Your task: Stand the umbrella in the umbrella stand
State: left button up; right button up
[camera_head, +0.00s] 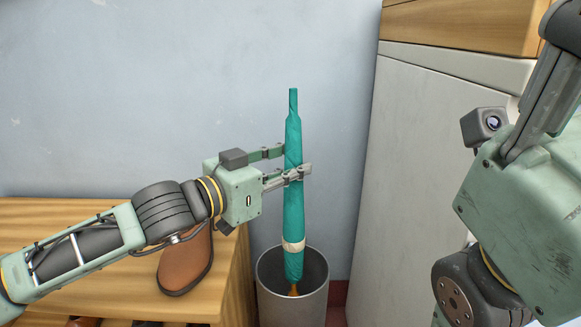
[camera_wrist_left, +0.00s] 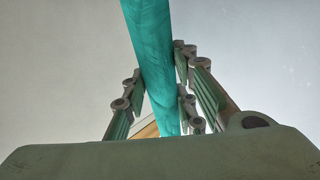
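The teal umbrella (camera_head: 293,215) is furled and close to upright, with a cream band near its lower part. My left gripper (camera_head: 286,165) is shut on its middle, one finger on each side. The left wrist view also shows the umbrella (camera_wrist_left: 150,55) between the fingers (camera_wrist_left: 160,90). The grey cylindrical umbrella stand (camera_head: 292,312) is below. The umbrella's brown lower end shows within the stand's mouth; its depth there is unclear. My right gripper (camera_head: 545,90) is partly in view at the right edge, away from the umbrella; its fingertips are cut off.
A wooden bench (camera_head: 60,212) stands at the left, next to the stand, with a brown shoe (camera_head: 188,262) on it. A white cabinet (camera_head: 410,150) with a wooden top (camera_head: 465,22) stands at the right. A plain blue-grey wall (camera_head: 150,90) is behind.

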pick_arm(q)
jog(key=o, duration=0.5)
